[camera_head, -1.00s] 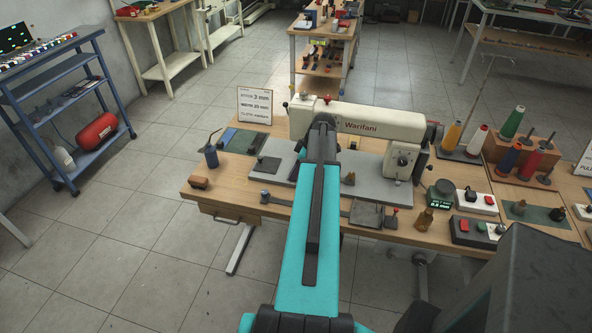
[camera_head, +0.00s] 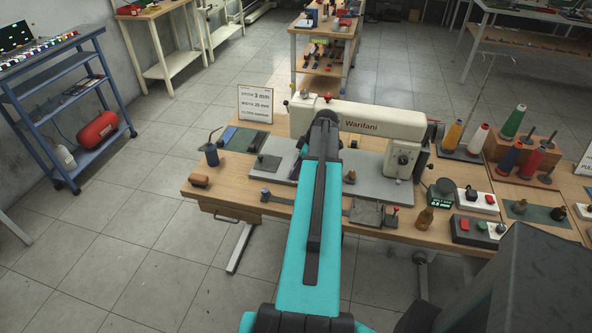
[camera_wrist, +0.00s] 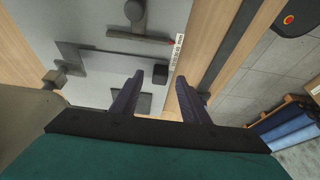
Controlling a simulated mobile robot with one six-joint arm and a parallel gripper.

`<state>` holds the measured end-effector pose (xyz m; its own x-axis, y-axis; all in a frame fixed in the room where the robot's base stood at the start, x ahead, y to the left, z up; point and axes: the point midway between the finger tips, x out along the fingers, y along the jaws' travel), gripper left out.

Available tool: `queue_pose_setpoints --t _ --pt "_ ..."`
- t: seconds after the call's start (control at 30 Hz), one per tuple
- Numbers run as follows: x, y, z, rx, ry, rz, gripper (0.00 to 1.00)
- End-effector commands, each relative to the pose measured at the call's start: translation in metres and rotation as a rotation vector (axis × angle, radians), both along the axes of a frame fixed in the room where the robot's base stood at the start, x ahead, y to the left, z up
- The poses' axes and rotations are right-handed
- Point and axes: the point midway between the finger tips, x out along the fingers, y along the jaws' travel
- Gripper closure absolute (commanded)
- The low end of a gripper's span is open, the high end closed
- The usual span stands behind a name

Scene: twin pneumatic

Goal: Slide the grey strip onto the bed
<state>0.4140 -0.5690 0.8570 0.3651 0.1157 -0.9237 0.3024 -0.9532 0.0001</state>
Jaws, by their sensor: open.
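My gripper (camera_wrist: 159,82) is open, with its two dark fingers apart and nothing seen held between them. It hangs over the machine area, with the grey bed (camera_wrist: 105,65) below and to the left in the wrist view. The bed (camera_head: 372,184) lies under the white machine arm.
The white machine (camera_head: 370,123) stands over the bed. A dark block (camera_head: 367,213) lies at the front edge. A control box (camera_head: 477,229) and thread cones (camera_head: 515,121) are at the right.

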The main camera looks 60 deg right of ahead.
Motion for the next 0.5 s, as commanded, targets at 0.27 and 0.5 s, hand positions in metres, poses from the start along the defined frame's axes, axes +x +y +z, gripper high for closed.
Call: queue_pose_setpoints --t 0.27,0.5 --pt "-0.009 -0.003 0.023 -0.002 -0.001 -0.001 0.59" --pt "-0.019 -0.007 0.048 -0.001 0.0 -0.002 0.59"
